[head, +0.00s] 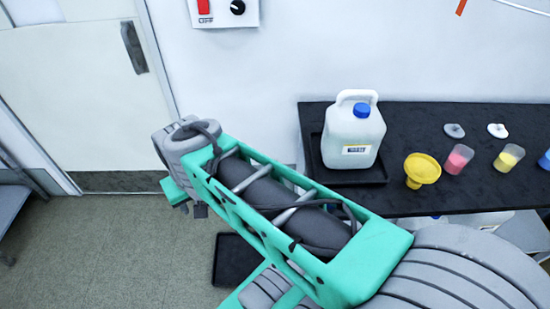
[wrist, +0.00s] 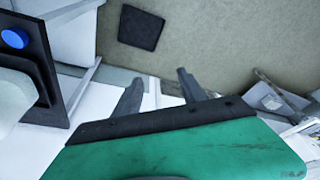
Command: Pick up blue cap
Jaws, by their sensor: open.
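The blue cap (head: 361,110) sits on the neck of a white jug (head: 350,138) that stands upright on a black tray (head: 348,177). In the wrist view a round blue shape (wrist: 15,38) shows at the far left edge; it looks like the cap, but I cannot be sure. My gripper (wrist: 158,80) is open, with its two fingers apart and nothing between them, over the floor. In the head view my gripper is left of the jug and well away from it, mostly hidden behind my arm.
A black bench (head: 430,185) carries the tray. Right of the jug stand a yellow funnel (head: 421,170), a pink beaker (head: 457,160), a yellow beaker (head: 508,159) and two small white pieces. A dark mat or tray (wrist: 141,27) lies on the floor. The floor at left is mostly clear.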

